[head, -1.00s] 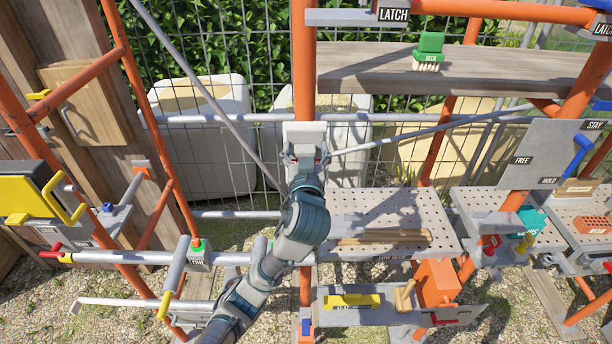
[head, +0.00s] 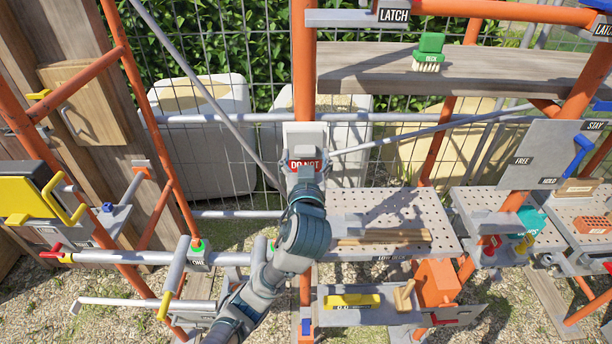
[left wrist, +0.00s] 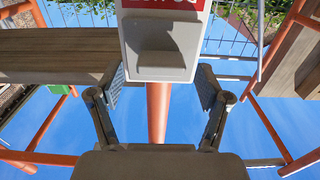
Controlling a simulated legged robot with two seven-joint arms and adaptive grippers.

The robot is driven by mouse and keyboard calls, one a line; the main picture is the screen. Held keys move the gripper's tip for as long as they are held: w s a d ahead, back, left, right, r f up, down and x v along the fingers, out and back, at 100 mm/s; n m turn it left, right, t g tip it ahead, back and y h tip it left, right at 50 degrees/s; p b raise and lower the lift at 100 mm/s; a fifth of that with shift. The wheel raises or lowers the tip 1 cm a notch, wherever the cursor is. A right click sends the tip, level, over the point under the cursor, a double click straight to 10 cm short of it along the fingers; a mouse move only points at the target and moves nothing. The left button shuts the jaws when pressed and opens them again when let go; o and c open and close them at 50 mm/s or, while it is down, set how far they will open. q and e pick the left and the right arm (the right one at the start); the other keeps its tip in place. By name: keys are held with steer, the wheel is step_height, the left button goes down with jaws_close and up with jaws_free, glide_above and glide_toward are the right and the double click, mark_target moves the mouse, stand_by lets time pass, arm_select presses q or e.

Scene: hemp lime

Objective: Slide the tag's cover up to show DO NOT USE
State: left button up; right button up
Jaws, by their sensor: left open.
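The tag (head: 305,133) is a pale upright plate on the orange post in the head view. Its red label (head: 307,164) shows the words DO NOT below the pale cover; anything lower is hidden by my gripper. In the left wrist view, which looks upside down, the red label (left wrist: 165,4) is cut by the top edge, and the cover's grey block (left wrist: 161,64) stands out from the pale plate. My left gripper (left wrist: 161,82) is open, its fingers apart on either side of the plate, with nothing held. In the head view my left gripper (head: 305,182) is just below the label. My right gripper is not in view.
A wooden shelf (head: 480,77) with a green brush (head: 429,50) is at the upper right. A perforated tray (head: 395,212) with wooden sticks lies right of my arm. Orange posts and grey rods surround the tag. A mesh fence stands behind.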

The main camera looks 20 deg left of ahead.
arm_select(q)
steer(key=v, duration=0.6)
steer(key=shift+s+p, duration=0.2)
steer(key=shift+p, duration=0.25)
